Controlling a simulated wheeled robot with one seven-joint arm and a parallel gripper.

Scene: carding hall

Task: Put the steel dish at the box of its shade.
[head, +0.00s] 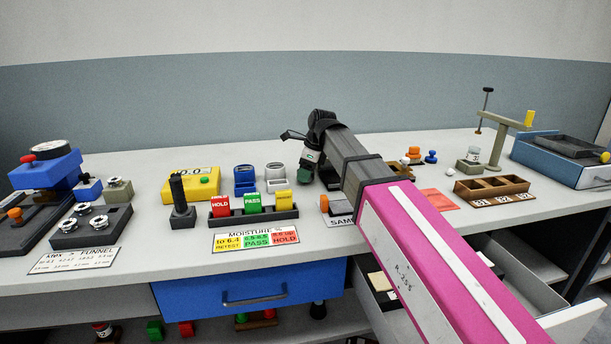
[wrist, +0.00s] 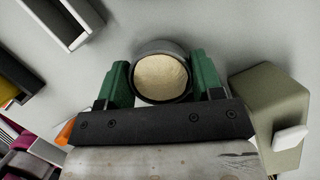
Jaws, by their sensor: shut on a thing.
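My gripper (wrist: 162,82) is shut on a round steel dish (wrist: 139,47), with one green finger on each side of it. The dish holds a pale cream filling that fills most of its opening. In the head view my gripper (head: 305,176) is above the bench near its middle; the dish cannot be made out there. A brown wooden box (head: 491,181) with open compartments stands on the right of the bench, with small cards on its front. Their print is too small to read surely. My arm covers part of the bench between.
An olive block (wrist: 262,105) stands close to the right of my gripper. A blue holder (head: 245,178) and a rack of coloured cards (head: 252,210) stand to the left. An orange mat (head: 440,199) lies left of the wooden box. An open drawer (head: 530,283) juts out below the bench.

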